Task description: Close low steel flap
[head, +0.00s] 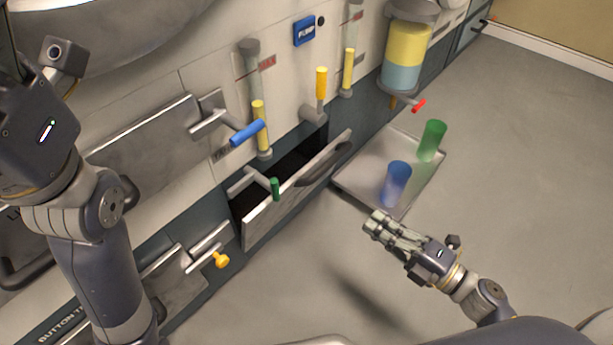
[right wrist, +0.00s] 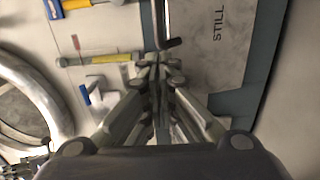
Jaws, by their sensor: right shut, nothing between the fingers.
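The low steel flap (head: 295,195) hangs open in the head view, tilted outward from the wall with a dark opening behind its top edge. A dark bar handle (head: 324,165) is on it. My right gripper (head: 375,224) is shut and empty, above the floor to the right of the flap and apart from it in the picture. In the right wrist view its fingertips (right wrist: 157,68) are together near a steel plate (right wrist: 205,75) marked STILL; I cannot tell for sure that this is the flap. My left arm stands at the left edge, its fingers out of view.
Levers with blue (head: 247,133), green (head: 275,189) and yellow (head: 221,260) grips stick out around the flap. Floor in front is clear.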

